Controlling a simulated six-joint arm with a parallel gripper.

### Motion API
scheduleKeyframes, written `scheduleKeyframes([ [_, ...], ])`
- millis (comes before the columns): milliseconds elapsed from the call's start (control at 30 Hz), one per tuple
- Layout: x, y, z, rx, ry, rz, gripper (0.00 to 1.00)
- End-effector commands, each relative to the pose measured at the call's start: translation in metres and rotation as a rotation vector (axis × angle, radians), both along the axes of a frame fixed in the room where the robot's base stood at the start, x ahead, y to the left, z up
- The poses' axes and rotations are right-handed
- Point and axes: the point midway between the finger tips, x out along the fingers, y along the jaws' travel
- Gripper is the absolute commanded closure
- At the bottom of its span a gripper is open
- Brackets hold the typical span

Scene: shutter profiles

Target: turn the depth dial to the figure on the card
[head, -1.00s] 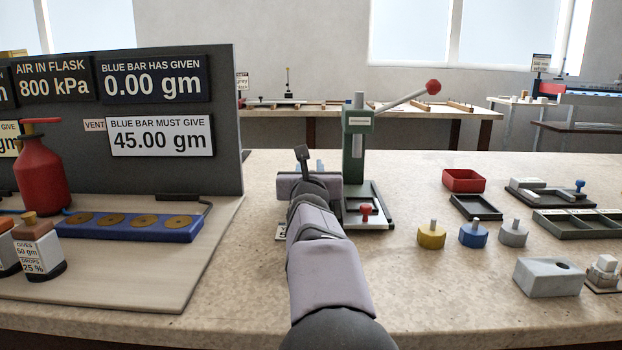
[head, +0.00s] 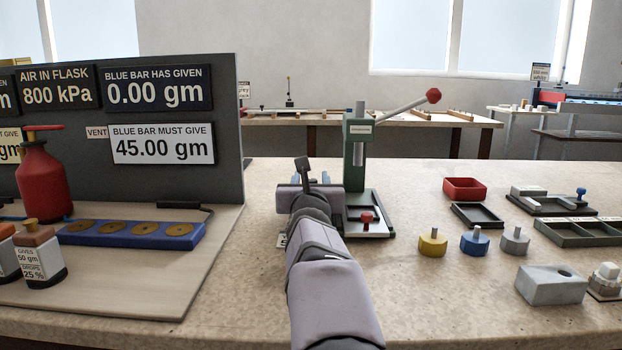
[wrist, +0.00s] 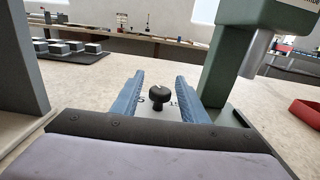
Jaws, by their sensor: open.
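The dial (wrist: 158,99) is a black knob with a pale mark on top, on a white plate (wrist: 147,112) with printed figures partly covered by my fingers. It shows between my fingertips in the wrist view, apart from them. My gripper (wrist: 160,92) is open and empty, its two blue fingers pointing toward the knob. In the head view my gripper (head: 311,180) is beside the green press (head: 357,155), and my arm hides the dial. A white card edge (head: 282,240) shows left of my arm; its figure cannot be read.
The press column (wrist: 226,55) stands close right of my fingers. A dark panel (head: 190,180) with signs stands to the left. A red tray (head: 464,189), several weights and a grey block (head: 551,285) lie to the right.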

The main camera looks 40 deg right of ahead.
Motion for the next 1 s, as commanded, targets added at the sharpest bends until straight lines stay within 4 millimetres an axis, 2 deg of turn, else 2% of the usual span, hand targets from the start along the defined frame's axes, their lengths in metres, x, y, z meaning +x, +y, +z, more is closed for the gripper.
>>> scheduleKeyframes([
  [200, -0.02, 0.02, 0.0, -0.001, -0.001, 0.001, 0.6],
  [400, -0.032, 0.032, 0.0, 0.0, 0.0, 0.001, 0.6],
  [1000, -0.035, 0.034, 0.003, 0.01, 0.003, 0.001, 0.61],
])
